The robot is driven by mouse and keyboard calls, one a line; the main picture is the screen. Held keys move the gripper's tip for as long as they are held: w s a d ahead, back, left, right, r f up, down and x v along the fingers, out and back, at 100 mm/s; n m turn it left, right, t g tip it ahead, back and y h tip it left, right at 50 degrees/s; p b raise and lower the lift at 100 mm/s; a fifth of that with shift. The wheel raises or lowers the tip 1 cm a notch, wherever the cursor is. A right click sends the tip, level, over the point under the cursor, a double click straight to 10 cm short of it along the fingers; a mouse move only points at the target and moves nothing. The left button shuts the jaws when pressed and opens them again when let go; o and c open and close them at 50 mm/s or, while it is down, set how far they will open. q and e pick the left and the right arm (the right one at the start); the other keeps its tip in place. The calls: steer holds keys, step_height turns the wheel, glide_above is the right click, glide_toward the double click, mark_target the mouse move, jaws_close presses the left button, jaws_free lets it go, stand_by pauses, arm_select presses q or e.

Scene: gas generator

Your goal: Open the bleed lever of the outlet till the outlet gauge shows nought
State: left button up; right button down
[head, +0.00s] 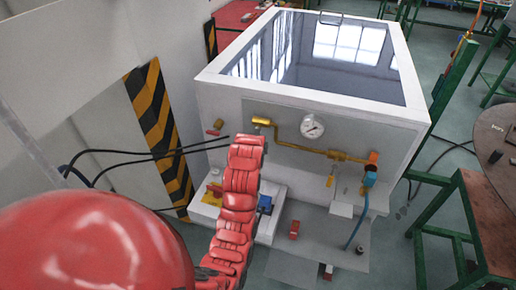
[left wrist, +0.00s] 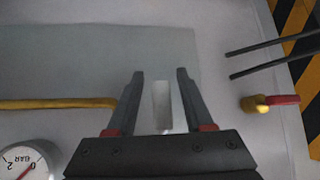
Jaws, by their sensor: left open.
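The outlet gauge (head: 312,126) is a round white dial on the cabinet front, above a brass pipe (head: 290,141). It shows upside down and cut off in the left wrist view (left wrist: 24,166); its red needle is partly visible and I cannot read its value. My left gripper (left wrist: 162,76) is open in front of the panel, left of the gauge in the head view. A pale grey upright piece (left wrist: 161,106) shows between its fingers, apart from both; I cannot tell whether it is the bleed lever. My right gripper is not in view.
A brass valve with a red handle (left wrist: 284,100) is beside the gripper; black cables run near it. A blue hose (head: 356,222) hangs at the right of the panel. A striped post (head: 158,125) stands left of the cabinet (head: 412,120). Green-framed tables stand at right.

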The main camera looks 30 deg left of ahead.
arm_select(q)
steer(key=shift+s+r, duration=0.1)
steer(key=p+v, duration=1.3)
steer(key=v, duration=0.4)
stand_by(0.5)
